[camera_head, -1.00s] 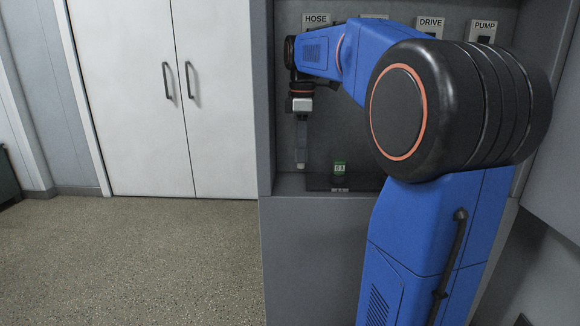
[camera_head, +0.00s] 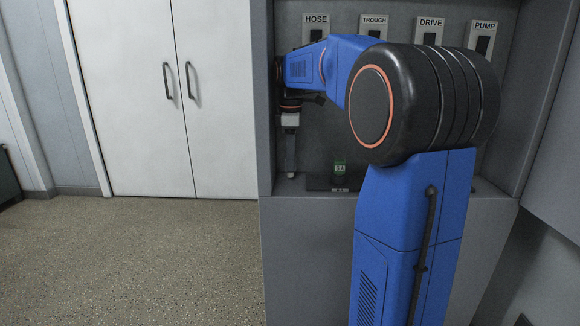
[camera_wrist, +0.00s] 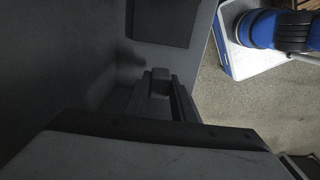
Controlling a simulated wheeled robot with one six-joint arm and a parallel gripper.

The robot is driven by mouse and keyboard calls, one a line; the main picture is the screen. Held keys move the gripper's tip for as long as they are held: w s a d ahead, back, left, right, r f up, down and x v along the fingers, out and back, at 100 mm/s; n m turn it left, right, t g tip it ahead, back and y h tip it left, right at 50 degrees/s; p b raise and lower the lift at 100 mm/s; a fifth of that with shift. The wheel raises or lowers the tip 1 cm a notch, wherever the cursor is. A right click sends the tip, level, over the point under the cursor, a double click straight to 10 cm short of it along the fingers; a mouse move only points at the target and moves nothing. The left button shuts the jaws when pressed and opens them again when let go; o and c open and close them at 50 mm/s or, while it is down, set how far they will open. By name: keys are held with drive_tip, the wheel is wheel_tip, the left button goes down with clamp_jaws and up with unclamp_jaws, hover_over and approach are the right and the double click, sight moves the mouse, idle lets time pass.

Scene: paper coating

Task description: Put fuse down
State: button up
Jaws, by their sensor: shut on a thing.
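My gripper (camera_head: 291,170) hangs downward at the left side of the grey recess, its fingers shut on a small pale piece (camera_head: 291,175), which looks like the fuse. Only its whitish end shows below the fingertips, close to the recess floor; I cannot tell whether it touches. A green fuse marked with pale characters (camera_head: 339,168) stands upright to the right, at a dark mat (camera_head: 318,184). In the wrist view the dark fingers (camera_wrist: 165,92) show, but the held piece is hidden behind them.
Switches labelled HOSE (camera_head: 315,32), TROUGH (camera_head: 374,25), DRIVE (camera_head: 430,31) and PUMP (camera_head: 482,36) line the back wall. The recess's left wall (camera_head: 263,110) is close beside my gripper. White double doors (camera_head: 150,100) stand further left. My arm hides part of the recess floor.

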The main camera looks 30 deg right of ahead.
drive_tip(key=shift+f, duration=0.7)
drive_tip(key=shift+w+f, duration=0.2)
drive_tip(key=shift+f, duration=0.25)
drive_tip(key=o, duration=1)
drive_tip(key=shift+f, duration=0.15)
